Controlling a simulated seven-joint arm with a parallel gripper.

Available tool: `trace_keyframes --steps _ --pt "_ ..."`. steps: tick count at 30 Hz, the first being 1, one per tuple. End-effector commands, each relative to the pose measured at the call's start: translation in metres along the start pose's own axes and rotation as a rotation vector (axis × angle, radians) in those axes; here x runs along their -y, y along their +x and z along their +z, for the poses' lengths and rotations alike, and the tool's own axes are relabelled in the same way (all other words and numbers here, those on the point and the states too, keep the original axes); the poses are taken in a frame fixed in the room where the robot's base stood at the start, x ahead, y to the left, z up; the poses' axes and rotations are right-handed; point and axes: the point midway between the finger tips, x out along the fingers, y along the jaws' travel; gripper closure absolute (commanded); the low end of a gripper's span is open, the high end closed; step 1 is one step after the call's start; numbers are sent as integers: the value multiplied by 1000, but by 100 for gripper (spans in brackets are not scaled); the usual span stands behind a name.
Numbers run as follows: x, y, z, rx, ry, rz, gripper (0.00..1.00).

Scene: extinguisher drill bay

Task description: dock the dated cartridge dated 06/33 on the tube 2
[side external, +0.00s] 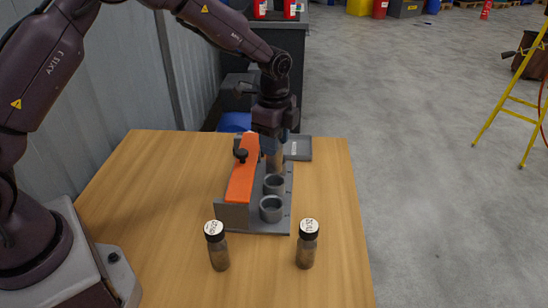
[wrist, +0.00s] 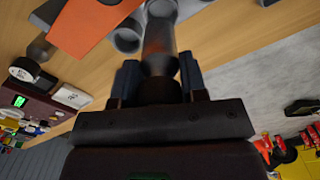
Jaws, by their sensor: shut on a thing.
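My gripper (side external: 275,140) is shut on a cartridge (side external: 276,160), a brownish cylinder held upright by its dark cap. It also shows between the blue fingers in the wrist view (wrist: 160,50). It stands over the far end of the grey rack (side external: 233,216). Whether its lower end is inside a tube or just above one, I cannot tell. Two open grey tubes, a middle one (side external: 273,184) and a near one (side external: 271,208), are empty. Two more cartridges, left (side external: 218,252) and right (side external: 306,251), stand before the rack; their cap dates are too small to read surely.
An orange sloped panel (side external: 243,182) with a black knob (side external: 241,155) runs along the rack's left side. A dark grey flat plate (side external: 299,149) lies behind the rack on the wooden table (side external: 150,180). The table is clear to the left and right.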

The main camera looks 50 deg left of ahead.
Motion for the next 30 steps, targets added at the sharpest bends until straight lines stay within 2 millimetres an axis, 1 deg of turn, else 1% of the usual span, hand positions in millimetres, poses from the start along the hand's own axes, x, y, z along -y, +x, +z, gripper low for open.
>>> trace_keyframes --steps 1,5,12,18,23,30 --pt "3 1 2 -1 -7 -1 95" --pt "4 9 3 0 -10 1 95" --pt "3 34 2 0 -8 1 95" --pt "3 50 2 -1 -8 0 95" --pt "3 57 2 -1 -8 -1 95" --pt "4 58 2 -1 -8 -2 95"
